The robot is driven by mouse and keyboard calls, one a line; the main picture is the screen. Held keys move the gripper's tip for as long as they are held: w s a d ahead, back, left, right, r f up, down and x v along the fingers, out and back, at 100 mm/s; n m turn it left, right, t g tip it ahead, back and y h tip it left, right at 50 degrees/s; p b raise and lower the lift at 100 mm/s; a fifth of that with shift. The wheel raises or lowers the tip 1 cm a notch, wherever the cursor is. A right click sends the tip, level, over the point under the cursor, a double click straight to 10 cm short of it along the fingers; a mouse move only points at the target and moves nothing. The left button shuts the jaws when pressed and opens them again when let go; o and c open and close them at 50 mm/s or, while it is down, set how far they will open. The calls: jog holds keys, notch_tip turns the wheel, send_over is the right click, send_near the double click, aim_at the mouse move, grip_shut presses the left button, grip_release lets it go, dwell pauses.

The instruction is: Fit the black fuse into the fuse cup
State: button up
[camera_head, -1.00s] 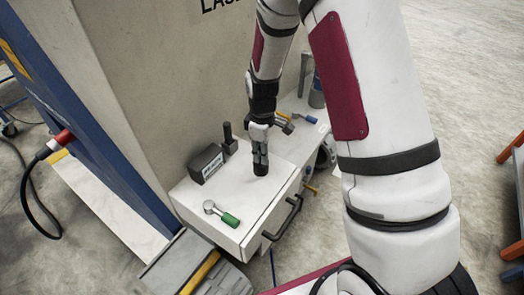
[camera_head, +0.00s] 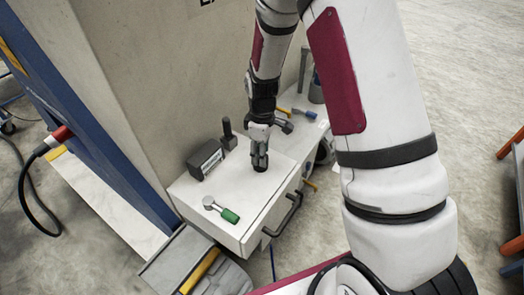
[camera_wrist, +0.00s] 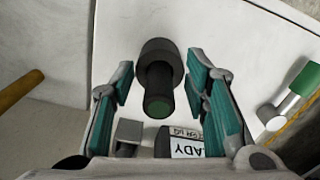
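A black fuse (camera_wrist: 159,75), with a wide body and a narrower neck ending in a green face, stands between my gripper's two fingers in the wrist view. In the head view its dark lower part (camera_head: 260,166) shows at the white surface. My gripper (camera_wrist: 160,78) has teal pads on both sides of the fuse. Narrow gaps show beside the neck, and the pads look open around it; contact with the wide body is hard to judge. I cannot identify the fuse cup with certainty. A dark upright piece (camera_head: 228,135) stands behind and left of my gripper.
A black labelled box (camera_head: 205,159) stands beside the upright piece. A large machine wall (camera_head: 160,75) rises behind. More tools (camera_head: 300,114) lie at the right. Bare surface surrounds the fuse.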

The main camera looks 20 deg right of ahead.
jog(key=shift+r, duration=0.15)
notch_tip(320, 180, up, 11)
jog(key=shift+r, duration=0.35)
dwell(0.5)
